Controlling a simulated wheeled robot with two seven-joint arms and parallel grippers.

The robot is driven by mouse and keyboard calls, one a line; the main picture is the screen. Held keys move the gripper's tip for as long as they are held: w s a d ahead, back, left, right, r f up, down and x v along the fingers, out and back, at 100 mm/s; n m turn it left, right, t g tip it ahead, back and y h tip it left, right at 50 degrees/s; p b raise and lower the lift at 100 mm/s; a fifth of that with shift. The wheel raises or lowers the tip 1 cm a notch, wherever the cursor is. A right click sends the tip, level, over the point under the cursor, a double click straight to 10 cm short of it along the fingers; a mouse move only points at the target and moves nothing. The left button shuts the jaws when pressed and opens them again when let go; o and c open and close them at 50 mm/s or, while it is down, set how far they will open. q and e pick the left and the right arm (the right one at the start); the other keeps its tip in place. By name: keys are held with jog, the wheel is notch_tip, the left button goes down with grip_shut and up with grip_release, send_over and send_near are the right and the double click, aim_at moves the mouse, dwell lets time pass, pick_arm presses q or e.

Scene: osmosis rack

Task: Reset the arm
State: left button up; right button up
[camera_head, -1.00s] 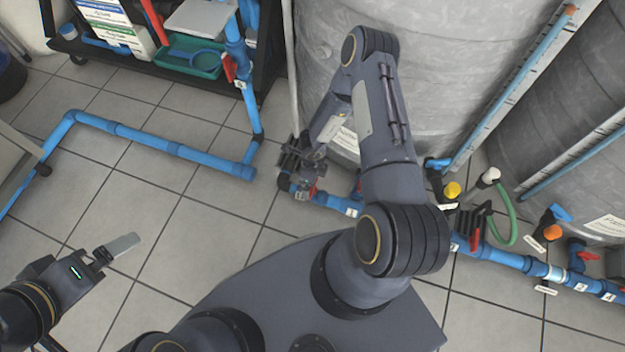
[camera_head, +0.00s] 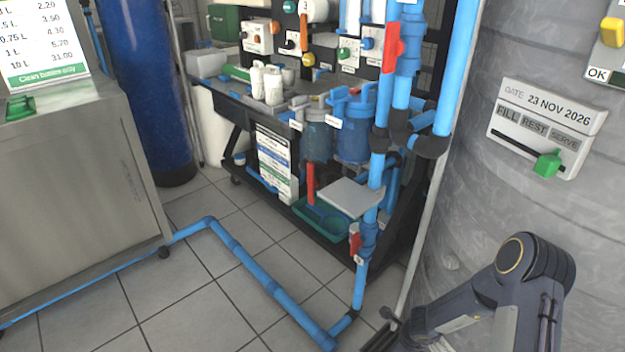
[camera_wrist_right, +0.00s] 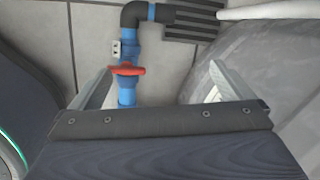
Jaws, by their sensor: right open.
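My right arm (camera_head: 500,300) is bent at the lower right of the head view, in front of the grey tank (camera_head: 480,220). In the right wrist view my right gripper (camera_wrist_right: 155,88) is open, its two pale fingers apart with nothing held. Between and beyond them is a blue pipe valve with a red handle (camera_wrist_right: 127,70); I cannot tell how close it is. My left arm and left gripper are outside both current views.
Blue floor pipe (camera_head: 250,270) runs across the tiles to a riser with a red-handled valve (camera_head: 356,242). A black rack (camera_head: 240,115) with filter housings stands behind. A steel cabinet (camera_head: 80,190) is at left. The tank carries a label with a green slider (camera_head: 547,163). Open tiles lie between.

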jog(key=w+a+r+n+t+y, duration=0.1)
jog(key=w+r+n+t, duration=0.15)
jog(key=r, duration=0.75)
jog(key=w+a+r+n+t+y, duration=0.15)
jog(key=r+n, duration=0.25)
jog(key=r, duration=0.6)
jog(key=s+a+r+n+y, duration=0.1)
jog(key=s+r+n, duration=0.2)
jog(key=r, duration=0.4)
jog(key=s+a+r+n+y, duration=0.1)
jog(key=s+r+n, duration=0.25)
jog(key=r, duration=0.25)
jog(key=s+r+n+h, duration=0.1)
jog(key=s+r+n, duration=0.3)
jog(key=s, duration=0.6)
jog(key=s+r+n, duration=0.1)
jog(key=s+n, duration=0.5)
jog(key=s, duration=0.5)
pick_arm(q)
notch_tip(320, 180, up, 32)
jog(key=p, duration=3.2)
pick_arm(e)
notch_tip(320, 180, up, 32)
jog(key=g, duration=0.1)
jog(key=shift+a+n, duration=0.25)
jog(key=shift+n, duration=0.15)
jog(key=shift+r+h, duration=0.1)
jog(key=shift+h, duration=0.15)
